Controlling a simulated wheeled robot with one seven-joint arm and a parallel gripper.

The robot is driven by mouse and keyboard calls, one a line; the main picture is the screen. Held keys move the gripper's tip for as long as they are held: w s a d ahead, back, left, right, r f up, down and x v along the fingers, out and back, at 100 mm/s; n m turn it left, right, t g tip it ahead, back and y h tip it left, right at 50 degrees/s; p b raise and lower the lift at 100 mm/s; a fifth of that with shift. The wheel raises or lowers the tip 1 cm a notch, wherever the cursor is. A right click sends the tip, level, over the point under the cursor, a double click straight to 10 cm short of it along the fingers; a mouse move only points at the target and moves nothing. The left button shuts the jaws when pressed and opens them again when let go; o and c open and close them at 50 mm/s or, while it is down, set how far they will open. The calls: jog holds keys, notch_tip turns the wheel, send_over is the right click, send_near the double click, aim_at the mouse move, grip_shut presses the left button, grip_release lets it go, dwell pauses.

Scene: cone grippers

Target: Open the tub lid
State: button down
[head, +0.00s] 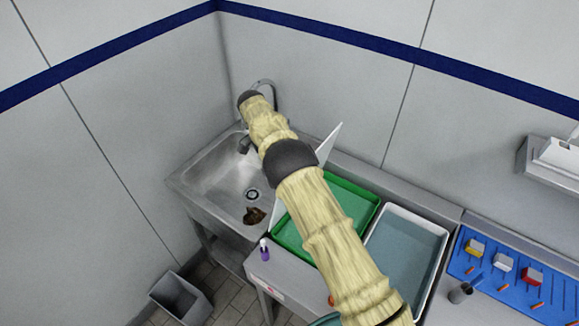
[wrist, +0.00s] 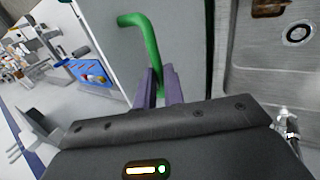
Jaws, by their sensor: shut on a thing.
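The lid is a pale flat panel standing steeply up from the green tub (head: 368,214). In the head view its edge (head: 330,143) shows beside my arm, which hides most of it. In the wrist view the lid (wrist: 185,30) fills the middle and has a green bar handle (wrist: 150,42). My gripper (wrist: 160,80) has its two purple-grey fingers closed around the lower end of that handle. The tub's inside looks empty where it shows in the head view. My gripper cannot be made out clearly in the head view.
A steel sink (head: 213,181) with a tap stands left of the green tub, with a brown thing (head: 255,215) in it. A white-rimmed tray (head: 444,240) lies to the right, then a blue board (head: 520,284) with coloured blocks. A small purple bottle (head: 265,252) stands near the front edge.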

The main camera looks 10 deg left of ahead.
jog(key=shift+w+a+f, duration=0.15)
jog(key=shift+a+f, duration=0.55)
jog(key=shift+a, duration=0.1)
jog(key=c, duration=1.5)
grip_release()
jog(key=shift+w, duration=0.15)
notch_tip(320, 180, up, 10)
jog(key=shift+a+r+p, duration=0.1)
jog(key=shift+p, duration=0.4)
jog(key=shift+w, duration=0.1)
